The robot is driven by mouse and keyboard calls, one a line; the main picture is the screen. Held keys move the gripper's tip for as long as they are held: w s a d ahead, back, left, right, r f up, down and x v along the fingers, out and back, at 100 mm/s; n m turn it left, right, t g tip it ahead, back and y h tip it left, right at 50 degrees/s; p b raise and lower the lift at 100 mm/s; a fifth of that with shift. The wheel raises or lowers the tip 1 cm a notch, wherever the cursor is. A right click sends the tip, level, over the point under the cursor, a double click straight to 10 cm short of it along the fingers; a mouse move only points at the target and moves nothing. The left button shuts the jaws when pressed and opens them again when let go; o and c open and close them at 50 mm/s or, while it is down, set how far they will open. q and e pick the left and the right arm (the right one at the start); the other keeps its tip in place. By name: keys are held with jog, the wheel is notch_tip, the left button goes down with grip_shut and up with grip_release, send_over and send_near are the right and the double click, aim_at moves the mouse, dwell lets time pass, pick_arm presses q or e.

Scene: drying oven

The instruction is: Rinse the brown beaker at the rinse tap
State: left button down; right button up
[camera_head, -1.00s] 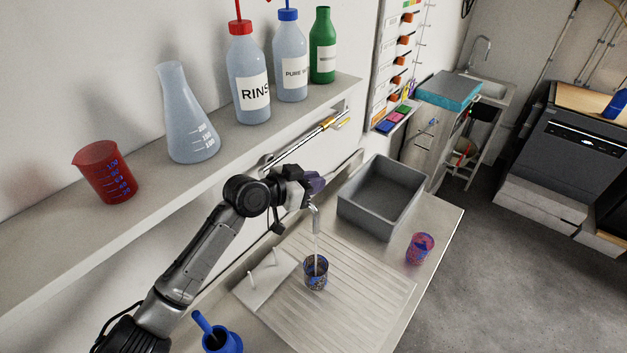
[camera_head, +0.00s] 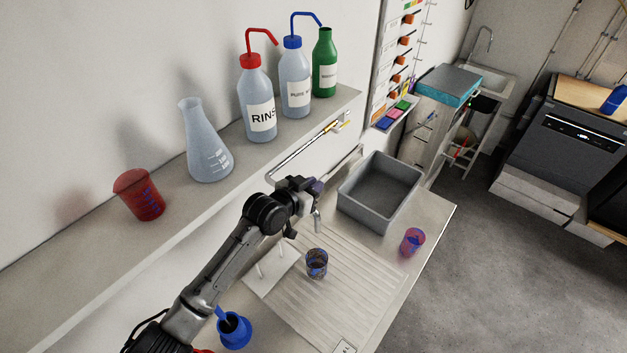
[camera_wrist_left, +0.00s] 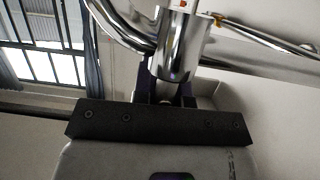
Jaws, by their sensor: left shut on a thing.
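The brown beaker (camera_head: 316,265), dark see-through glass with blue marks, stands upright on the ribbed drainboard below the spout of the rinse tap (camera_head: 318,221). No water stream shows between spout and beaker. My left gripper (camera_head: 316,187) is up at the top of the tap, shut on the tap's handle; its fingers hide most of the part it grips. The chrome tap body (camera_wrist_left: 183,48) fills the middle of the left wrist view, close in front of the left gripper (camera_wrist_left: 165,92). My right gripper is not in view.
A grey basin (camera_head: 382,192) lies behind the drainboard (camera_head: 345,295). A reddish-purple beaker (camera_head: 412,241) stands at the right edge. A blue vessel (camera_head: 235,331) stands at the front. The shelf above holds a red beaker (camera_head: 140,195), a flask (camera_head: 207,143) and bottles.

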pick_arm(q)
jog(key=shift+f, duration=0.1)
jog(key=c, duration=1.1)
grip_release()
jog(key=v, duration=1.4)
jog(key=s+a+f+n+g+y, duration=0.1)
jog(key=s+a+f+g+y, duration=0.1)
jog(key=s+f, duration=0.6)
jog(key=s+a+f+n+g+y, duration=0.1)
jog(key=s+a+f+n+y, duration=0.1)
jog(key=s+f, duration=0.65)
jog(key=s+a+f+n+g+y, duration=0.1)
jog(key=s+a+f+g+y, duration=0.15)
jog(key=s, duration=0.45)
jog(key=s+a+f+n+g+y, duration=0.1)
jog(key=s+a, duration=0.2)
jog(key=s, duration=0.4)
jog(key=s+a+f+n+g+y, duration=0.1)
jog(key=s+a+f+y, duration=0.15)
jog(key=s, duration=0.45)
notch_tip(320, 180, up, 17)
jog(key=p, duration=1.6)
jog(key=shift+a+h, duration=0.4)
jog(key=shift+a, duration=0.05)
